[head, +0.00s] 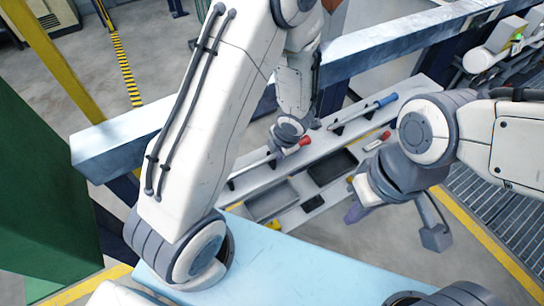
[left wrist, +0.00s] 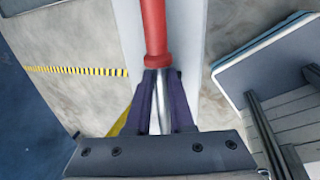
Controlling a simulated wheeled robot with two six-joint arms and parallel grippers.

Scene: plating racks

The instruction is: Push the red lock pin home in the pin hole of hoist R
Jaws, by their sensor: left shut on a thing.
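My left gripper (head: 290,145) is over the long rack behind the blue table. In the left wrist view, its purple fingers (left wrist: 160,105) are shut on the bare metal part of a red-handled rod (left wrist: 155,30). The red end (head: 305,141) shows beside the gripper in the head view. Whether the rod is off its rests is unclear. A smaller red-ended piece (head: 384,136) lies further right on the rack; I cannot tell which is the lock pin. My right gripper (head: 356,208) is near the rack's front edge, and its jaw opening is hidden. I cannot make out hoist R or its pin hole.
The grey rack (head: 415,86) holds a blue-handled rod (head: 372,107) and dark and grey trays (head: 272,200). A pale blue tabletop (head: 290,270) is in front. A steel beam (head: 390,42) runs behind. A green panel (head: 45,170) stands at left.

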